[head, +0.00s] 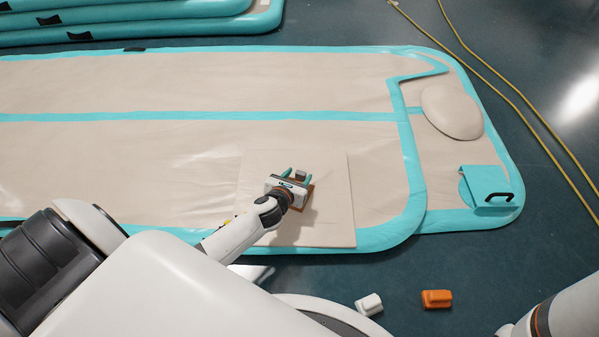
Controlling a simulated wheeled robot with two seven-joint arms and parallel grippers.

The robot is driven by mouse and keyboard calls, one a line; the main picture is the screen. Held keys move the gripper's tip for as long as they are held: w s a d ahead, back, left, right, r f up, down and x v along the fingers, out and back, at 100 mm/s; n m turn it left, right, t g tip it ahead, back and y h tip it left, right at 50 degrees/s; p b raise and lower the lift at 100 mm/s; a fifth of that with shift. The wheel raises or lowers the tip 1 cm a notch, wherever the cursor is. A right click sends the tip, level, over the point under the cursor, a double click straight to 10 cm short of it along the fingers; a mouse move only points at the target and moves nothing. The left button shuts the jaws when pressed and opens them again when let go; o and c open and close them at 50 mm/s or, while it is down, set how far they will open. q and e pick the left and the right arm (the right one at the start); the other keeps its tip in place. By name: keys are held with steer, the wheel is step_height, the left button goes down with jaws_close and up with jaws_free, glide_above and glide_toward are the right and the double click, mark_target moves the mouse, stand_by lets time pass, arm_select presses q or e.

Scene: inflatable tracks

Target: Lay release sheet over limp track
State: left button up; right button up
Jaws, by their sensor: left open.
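The limp track (180,85) lies flat on the floor, beige with teal borders and a teal stripe along its middle. A pale, nearly square release sheet (331,208) lies flat on the track near its front right end, close to the front border. My left gripper (299,176) is over the sheet, open, with its teal fingers apart. A small greyish piece shows between or just beyond the fingers; I cannot tell what it is. The gripper and arm hide part of the sheet. My right gripper is out of view; only part of that arm shows at the lower right.
A beige rounded lump (452,112) and a teal flap with a black handle (493,196) are at the track's right end. An orange block (436,299) and a white block (369,304) lie on the floor. Stacked tracks (140,20) stand behind; a yellow hose (500,75) runs right.

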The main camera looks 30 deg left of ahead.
arm_select(q)
steer(key=p+v, duration=0.4)
steer(key=v, duration=0.5)
steer(key=shift+s+d+r, duration=0.1)
steer(key=shift+s+r, duration=0.1)
steer(key=shift+s, duration=0.3)
